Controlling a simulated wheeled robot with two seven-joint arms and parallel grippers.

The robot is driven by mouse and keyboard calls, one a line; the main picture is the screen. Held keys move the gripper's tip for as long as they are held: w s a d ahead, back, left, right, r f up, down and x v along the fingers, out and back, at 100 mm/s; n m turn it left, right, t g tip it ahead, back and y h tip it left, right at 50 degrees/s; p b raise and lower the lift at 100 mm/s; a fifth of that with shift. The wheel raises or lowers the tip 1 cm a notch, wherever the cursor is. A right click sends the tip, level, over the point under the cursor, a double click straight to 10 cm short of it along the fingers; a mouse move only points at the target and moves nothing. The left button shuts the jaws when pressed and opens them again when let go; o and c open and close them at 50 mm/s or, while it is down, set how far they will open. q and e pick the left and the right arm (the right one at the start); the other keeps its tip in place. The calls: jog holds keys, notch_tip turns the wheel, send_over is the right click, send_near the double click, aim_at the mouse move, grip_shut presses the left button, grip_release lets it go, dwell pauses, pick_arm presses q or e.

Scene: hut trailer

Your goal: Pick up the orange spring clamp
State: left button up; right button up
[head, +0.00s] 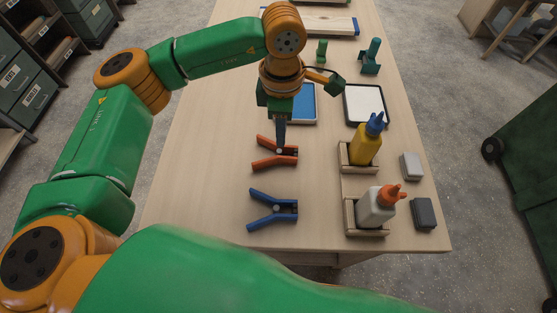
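The orange spring clamp (270,158) lies on the light wooden table (200,180), its two handles spread to the left. My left gripper (280,147) points straight down over the clamp's jaw end at the right, and its dark fingers overlap that end in the head view. The fingers line up one behind the other, so I cannot tell whether they are open, shut or touching the clamp. My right gripper is not in view.
A blue spring clamp (270,210) lies nearer. To the right, wooden holders carry a yellow bottle (365,147) and a white bottle (376,208), beside a light block (411,165) and a dark block (424,214). Behind are a blue tray (303,106) and a white tray (366,105).

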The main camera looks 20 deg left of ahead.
aim_at(281, 157)
pick_arm(q)
notch_tip(281, 157, down, 9)
jog(key=shift+r+p, duration=0.1)
jog(key=shift+p, duration=0.75)
jog(key=shift+f, duration=0.55)
grip_shut()
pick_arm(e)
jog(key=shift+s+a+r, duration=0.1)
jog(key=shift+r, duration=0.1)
